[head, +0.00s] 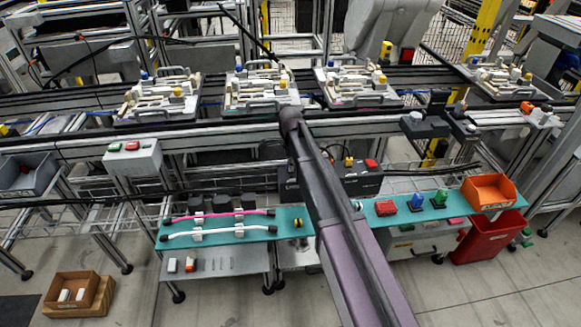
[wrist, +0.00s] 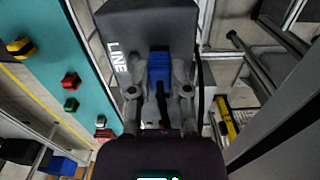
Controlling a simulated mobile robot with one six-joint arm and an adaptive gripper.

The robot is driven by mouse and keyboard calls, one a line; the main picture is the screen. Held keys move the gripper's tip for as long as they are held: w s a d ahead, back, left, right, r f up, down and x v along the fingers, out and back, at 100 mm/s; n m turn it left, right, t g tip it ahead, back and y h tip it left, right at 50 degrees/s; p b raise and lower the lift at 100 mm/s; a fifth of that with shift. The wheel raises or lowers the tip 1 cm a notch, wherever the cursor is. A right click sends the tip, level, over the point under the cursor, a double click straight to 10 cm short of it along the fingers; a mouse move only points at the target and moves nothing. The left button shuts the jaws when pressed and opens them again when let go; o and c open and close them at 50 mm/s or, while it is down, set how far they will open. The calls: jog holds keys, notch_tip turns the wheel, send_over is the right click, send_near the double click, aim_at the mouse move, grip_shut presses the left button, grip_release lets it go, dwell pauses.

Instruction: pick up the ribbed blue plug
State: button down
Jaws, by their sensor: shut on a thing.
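In the wrist view, the blue plug (wrist: 160,68) sits between the two grey fingers of my gripper (wrist: 159,85), which are shut on it. A dark stem shows below its blue body. Ribs are hard to make out at this size. Behind it is a dark grey box (wrist: 120,25) marked "LINE"; I cannot tell whether the plug touches this box. In the head view my arm hides the gripper and the held plug.
A teal shelf (head: 455,208) carries red, blue and green pieces and an orange bin (head: 489,191). The teal surface also shows in the wrist view (wrist: 45,75), left of the gripper. A red bin (head: 487,238) stands below. Metal rails (wrist: 265,60) lie right of the gripper.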

jog(key=shift+r, duration=0.1)
notch_tip(320, 180, up, 3)
jog(key=p, duration=0.3)
jog(key=shift+r+p, duration=0.2)
jog(key=shift+p, duration=0.1)
jog(key=s+d+r+p, duration=0.1)
jog(key=s+d, duration=0.3)
jog(key=s, duration=1.1)
jog(key=shift+s+r, duration=0.2)
jog(key=shift+w+d, duration=0.1)
jog(key=w+d+r+p, duration=0.1)
jog(key=w+r+p, duration=0.1)
jog(key=w, duration=0.6)
jog(key=w+d+r+p, duration=0.1)
jog(key=w+r+p, duration=0.1)
jog(key=w, duration=0.6)
jog(key=shift+w+d, duration=0.25)
jog(key=shift+d, duration=0.1)
jog(key=shift+f, duration=0.2)
jog(key=shift+f+b, duration=3.3)
jog(key=shift+f+b, duration=0.6)
